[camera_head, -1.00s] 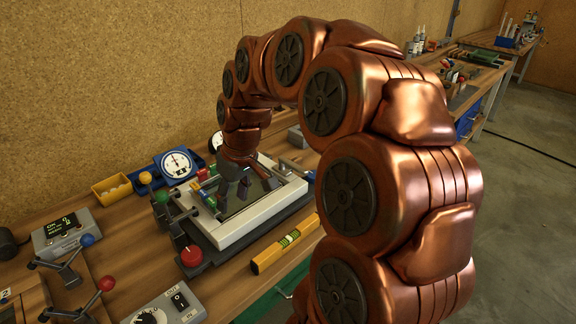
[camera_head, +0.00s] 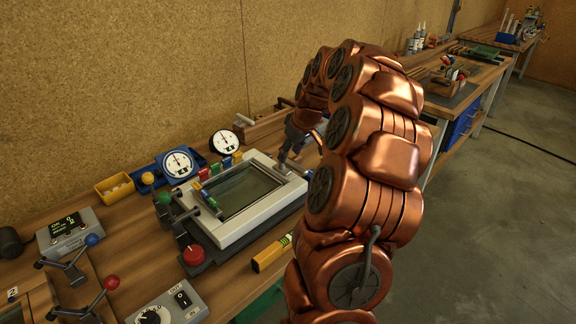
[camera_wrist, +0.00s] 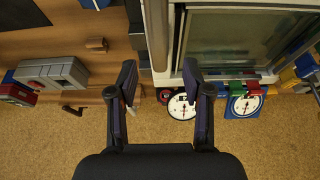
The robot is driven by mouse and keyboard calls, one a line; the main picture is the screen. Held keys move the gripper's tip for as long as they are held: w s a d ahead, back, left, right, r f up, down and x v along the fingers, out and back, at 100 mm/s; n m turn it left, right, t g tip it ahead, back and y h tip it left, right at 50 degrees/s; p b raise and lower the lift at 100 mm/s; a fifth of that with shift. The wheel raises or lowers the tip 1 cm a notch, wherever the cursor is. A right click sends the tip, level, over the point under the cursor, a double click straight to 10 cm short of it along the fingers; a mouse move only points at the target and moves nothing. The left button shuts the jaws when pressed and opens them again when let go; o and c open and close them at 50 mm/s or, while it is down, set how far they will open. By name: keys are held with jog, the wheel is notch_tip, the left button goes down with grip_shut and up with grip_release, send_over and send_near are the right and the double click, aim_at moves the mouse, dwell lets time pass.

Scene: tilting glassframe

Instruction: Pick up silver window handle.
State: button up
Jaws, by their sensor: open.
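The glass frame (camera_head: 212,236) has a pale rim and a dark pane, and lies on the bench. It also shows at the upper right of the wrist view (camera_wrist: 179,45). A narrow silver bar (camera_wrist: 157,30) runs along the frame's side in the wrist view. It may be the window handle, but I cannot tell for sure. My gripper (camera_wrist: 159,72) is open, with one finger to each side of the bar's lower end and nothing held. In the head view my gripper (camera_head: 291,148) is beside the frame's right back corner, partly hidden by my arm.
Two round gauges (camera_head: 178,164) (camera_head: 224,142) stand behind the frame near the cork wall. Colored clips line the frame's left and back sides. A red button (camera_head: 193,254) and a yellow level (camera_head: 270,254) are in front. A grey box (camera_wrist: 52,76) is left in the wrist view.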

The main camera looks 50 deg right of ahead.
aim_at(289, 161)
jog(key=shift+f+p, duration=0.4)
jog(key=shift+f, duration=0.05)
jog(key=x, duration=0.1)
jog(key=p+x, duration=0.1)
jog(key=x, duration=0.2)
jog(key=shift+s+f+p, duration=0.2)
jog(key=shift+s+p, duration=0.05)
jog(key=shift+p, duration=0.1)
grip_shut()
